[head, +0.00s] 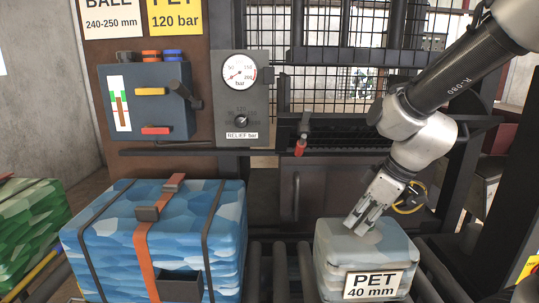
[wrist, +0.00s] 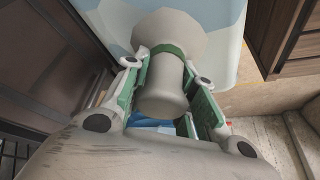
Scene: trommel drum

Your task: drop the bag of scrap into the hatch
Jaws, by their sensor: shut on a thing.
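My gripper (head: 365,218) is low over the pale block labelled PET 40 mm (head: 372,285), at the right of the head view. In the wrist view its green-padded fingers (wrist: 172,85) are shut on the neck of a pale grey bag (wrist: 172,38). A green band circles the neck, and the bag widens beyond the fingertips. In the head view I cannot clearly separate the bag from the pale block, nor tell if they touch. A dark door panel with a handle (head: 296,197) stands behind the rollers. I cannot tell whether it is the hatch.
A large blue strapped bale (head: 105,237) stands on the left and a green bale (head: 25,222) beyond it. Dark rollers (head: 281,272) run between the blue bale and the pale block. A gauge panel (head: 240,97) and a red-tipped lever (head: 300,147) are behind.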

